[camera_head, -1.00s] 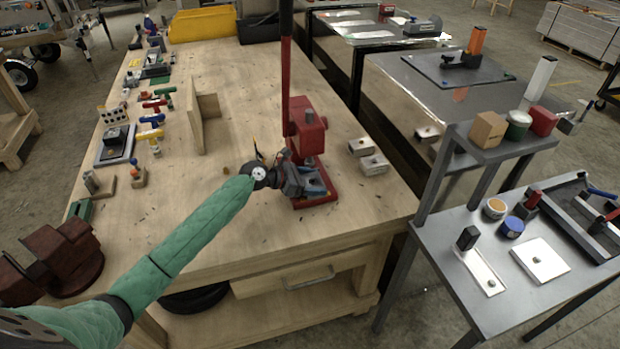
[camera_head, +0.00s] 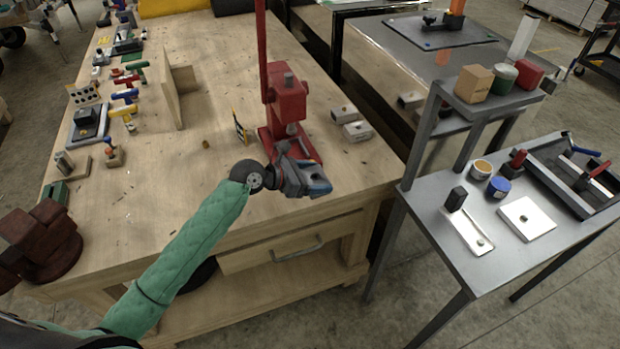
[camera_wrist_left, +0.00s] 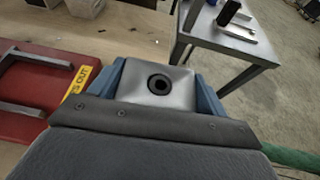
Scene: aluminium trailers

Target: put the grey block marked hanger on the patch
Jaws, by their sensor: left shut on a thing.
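No hanger mark shows on that face. Two pale grey blocks (camera_head: 343,114) (camera_head: 357,131) stand right of the press; their marks are too small to read. A small reddish patch (camera_head: 441,58) shows on the grey metal table behind. My right gripper is not in view.
The red press (camera_head: 286,105) with its tall lever stands just behind my left gripper. A grey shelf stand (camera_head: 437,130) and a lower metal table (camera_head: 470,262) holding jars, plates and a tray are to the right. The middle of the wooden bench (camera_head: 215,110) is mostly clear.

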